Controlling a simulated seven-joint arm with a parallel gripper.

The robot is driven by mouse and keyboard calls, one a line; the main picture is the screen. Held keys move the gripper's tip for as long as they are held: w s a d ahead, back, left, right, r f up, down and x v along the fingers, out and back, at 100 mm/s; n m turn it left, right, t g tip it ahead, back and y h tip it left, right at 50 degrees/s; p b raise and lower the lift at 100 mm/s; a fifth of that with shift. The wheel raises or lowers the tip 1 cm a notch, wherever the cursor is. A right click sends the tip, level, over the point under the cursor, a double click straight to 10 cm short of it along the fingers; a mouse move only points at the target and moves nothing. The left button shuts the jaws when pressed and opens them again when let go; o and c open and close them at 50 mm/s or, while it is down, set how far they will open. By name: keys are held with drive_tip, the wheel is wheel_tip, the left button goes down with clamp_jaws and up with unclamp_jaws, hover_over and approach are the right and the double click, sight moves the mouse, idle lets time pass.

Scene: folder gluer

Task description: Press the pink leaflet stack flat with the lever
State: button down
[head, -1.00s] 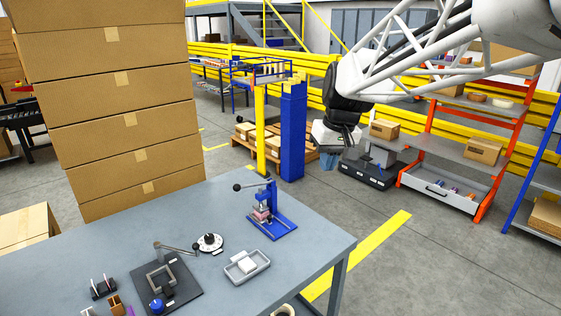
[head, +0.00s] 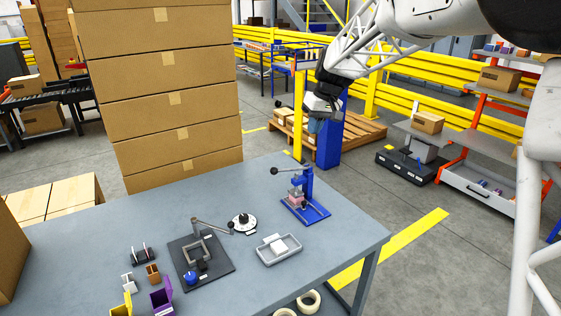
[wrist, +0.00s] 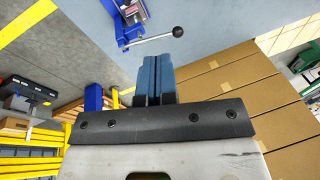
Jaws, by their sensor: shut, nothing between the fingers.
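The blue lever press (head: 309,198) stands near the far right corner of the grey table. Its lever, ending in a black ball knob (head: 274,171), points to the left in the head view. The pink leaflet stack (head: 295,202) sits in the press under its ram. My gripper (head: 315,126) is in the air behind and above the press, apart from it, with its fingers shut and empty.
On the grey table (head: 345,235) are a grey tray (head: 279,250) with a white block, a round dial (head: 243,223), a black fixture plate (head: 200,262) with a lever, and small bins. Tall stacked cartons (head: 160,105) rise behind the table's left part.

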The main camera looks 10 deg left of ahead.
drive_tip(key=w+a+f+n, duration=0.1)
drive_tip(key=w+a+f, duration=0.2)
drive_tip(key=w+a, duration=0.4)
drive_tip(key=shift+a+f+n+g+y, duration=0.3)
drive_tip(key=shift+a+f, duration=0.1)
drive_tip(key=shift+a, duration=0.4)
drive_tip(key=x, duration=1.4)
drive_tip(key=shift+s, duration=0.1)
